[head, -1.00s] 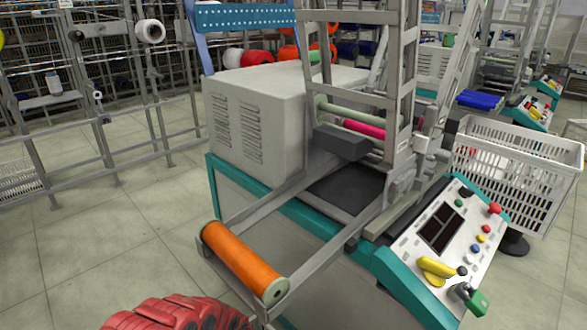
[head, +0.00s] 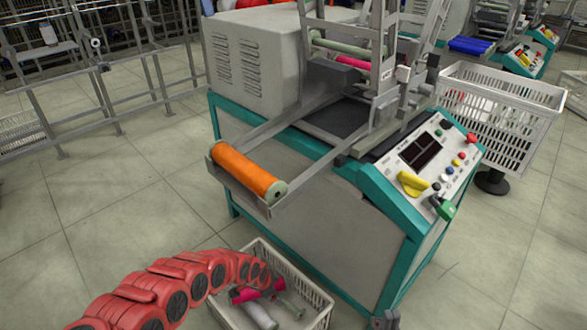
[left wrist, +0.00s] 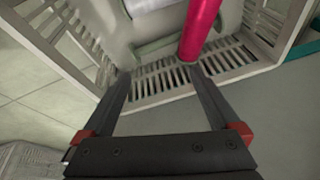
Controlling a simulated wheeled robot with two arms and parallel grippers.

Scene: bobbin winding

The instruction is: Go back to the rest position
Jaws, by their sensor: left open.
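My left arm reaches in from the lower left in the head view and ends over the white crate (head: 322,300) on the floor. My left gripper (left wrist: 159,70) shows in the left wrist view, open, with nothing between its fingers. Beyond its tips are a pink bobbin (left wrist: 203,25) and white bobbins inside the slatted crate (left wrist: 250,55). The head view also shows pink pieces (head: 245,295) and white pieces (head: 258,315) in the crate. The gripper's fingers cannot be made out in the head view.
The winding machine (head: 290,215) stands behind the crate, with an orange spool (head: 247,170) on its protruding arms and a control panel (head: 428,160) at right. A white basket (head: 505,105) stands at the right. Floor (head: 110,210) is clear at left.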

